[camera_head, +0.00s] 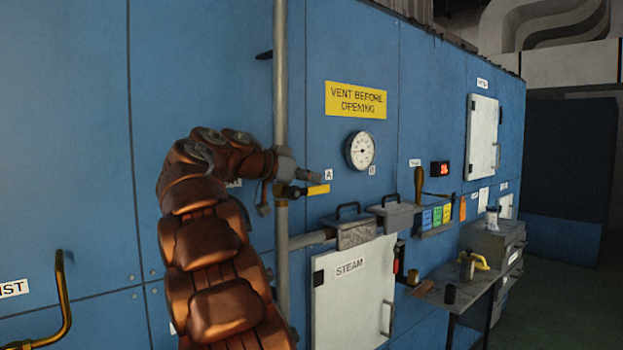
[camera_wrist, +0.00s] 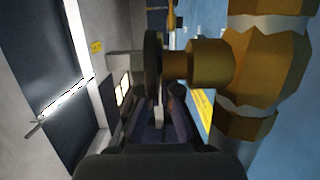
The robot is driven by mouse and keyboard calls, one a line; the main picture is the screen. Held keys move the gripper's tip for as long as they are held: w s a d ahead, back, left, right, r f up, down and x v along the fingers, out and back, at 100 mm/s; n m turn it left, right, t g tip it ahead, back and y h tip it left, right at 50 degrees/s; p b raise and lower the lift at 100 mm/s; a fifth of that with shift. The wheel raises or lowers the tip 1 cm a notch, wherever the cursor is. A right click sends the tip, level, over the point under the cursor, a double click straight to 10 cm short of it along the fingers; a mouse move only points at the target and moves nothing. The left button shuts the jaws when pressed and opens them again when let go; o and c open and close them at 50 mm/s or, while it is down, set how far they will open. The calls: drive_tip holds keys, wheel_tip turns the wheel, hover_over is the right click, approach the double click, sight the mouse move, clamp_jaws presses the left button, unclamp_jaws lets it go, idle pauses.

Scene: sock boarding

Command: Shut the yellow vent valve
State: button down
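The yellow vent valve lever (camera_head: 318,189) sticks out level to the right of the vertical grey pipe (camera_head: 281,90) in the head view. In the wrist view a yellow strip, likely the lever (camera_wrist: 203,105), shows beside a large brass fitting (camera_wrist: 262,70). My gripper (camera_head: 312,178) is at the valve, just above the lever in the head view; I cannot tell whether it touches. In the wrist view its dark fingers (camera_wrist: 168,115) lie left of the yellow strip. Their gap is unclear, and nothing is clearly held. The valve body is partly hidden by my gripper.
A blue cabinet wall runs behind the pipe, with a yellow sign (camera_head: 356,100) and a pressure gauge (camera_head: 360,150). Handled metal boxes (camera_head: 355,234) and a white STEAM door (camera_head: 352,290) are lower right. A side bench (camera_head: 450,297) stands farther right.

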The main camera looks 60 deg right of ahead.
wheel_tip(320, 180, up, 4)
drive_tip(key=shift+f+p, duration=0.1)
drive_tip(key=shift+p, duration=1.05)
drive_tip(key=b+v, duration=0.1)
drive_tip(key=v, duration=0.9)
drive_tip(key=shift+f, duration=0.25)
drive_tip(key=s+a+f+n+t+y, duration=0.1)
drive_tip(key=a+f+n+y, duration=0.1)
drive_tip(key=a+f+n, duration=0.45)
drive_tip(key=s+a+f+n+t+y, duration=0.1)
drive_tip(key=a+f+n+y, duration=0.15)
drive_tip(key=f, duration=0.75)
drive_tip(key=s+a+f+n+t+y, duration=0.1)
drive_tip(key=a+f+n+t+y, duration=0.1)
drive_tip(key=a+f+n, duration=0.35)
drive_tip(key=s+a+f+n+g+y, duration=0.1)
drive_tip(key=s+a+f+n+y, duration=0.2)
drive_tip(key=s+a+f, duration=0.6)
drive_tip(key=s+a+f+n+y, duration=0.3)
drive_tip(key=s+a+f, duration=0.7)
drive_tip(key=a+f, duration=0.5)
drive_tip(key=shift+s+a+f+n+g+y, duration=0.3)
drive_tip(key=shift+a+f+n+g+y, duration=0.1)
drive_tip(key=shift+f+y, duration=0.45)
